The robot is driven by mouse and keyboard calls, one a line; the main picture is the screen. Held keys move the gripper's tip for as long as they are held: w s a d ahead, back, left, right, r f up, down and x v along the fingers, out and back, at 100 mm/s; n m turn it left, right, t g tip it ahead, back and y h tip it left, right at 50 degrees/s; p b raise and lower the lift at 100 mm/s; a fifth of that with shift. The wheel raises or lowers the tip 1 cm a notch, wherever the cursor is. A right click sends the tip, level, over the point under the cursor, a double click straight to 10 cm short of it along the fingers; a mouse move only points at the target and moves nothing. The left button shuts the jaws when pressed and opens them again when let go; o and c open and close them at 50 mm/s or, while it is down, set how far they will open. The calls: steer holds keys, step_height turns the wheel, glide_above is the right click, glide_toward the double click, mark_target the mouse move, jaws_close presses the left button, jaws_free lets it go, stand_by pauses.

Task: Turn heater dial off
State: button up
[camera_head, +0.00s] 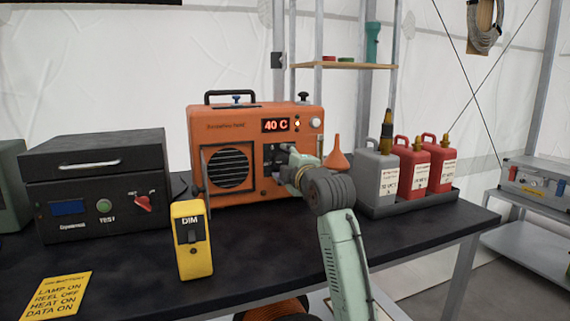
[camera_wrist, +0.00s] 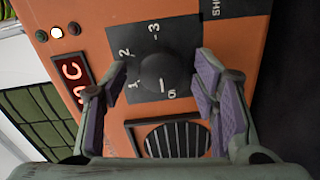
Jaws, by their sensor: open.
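The orange heater (camera_head: 240,130) stands on the dark bench, its display reading 40 C. The heater dial (camera_wrist: 160,71) is a dark round knob on a dark plate marked 0 to 3, seen in the wrist view. A small light mark shows near its lower edge, by the 0 side; I cannot tell its exact setting. My gripper (camera_wrist: 163,70) is open, one finger to each side of the dial, with visible gaps between fingers and knob. In the head view my gripper (camera_head: 287,166) is in front of the heater's lower right face and hides the dial.
A yellow DIM box (camera_head: 192,240) stands in front of the heater. A black case with a red knob (camera_head: 145,202) is at left. A yellow note (camera_head: 57,296) lies front left.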

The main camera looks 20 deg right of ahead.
steer(key=s, duration=1.2)
steer(key=shift+r, duration=0.15)
steer(key=shift+d, duration=0.1)
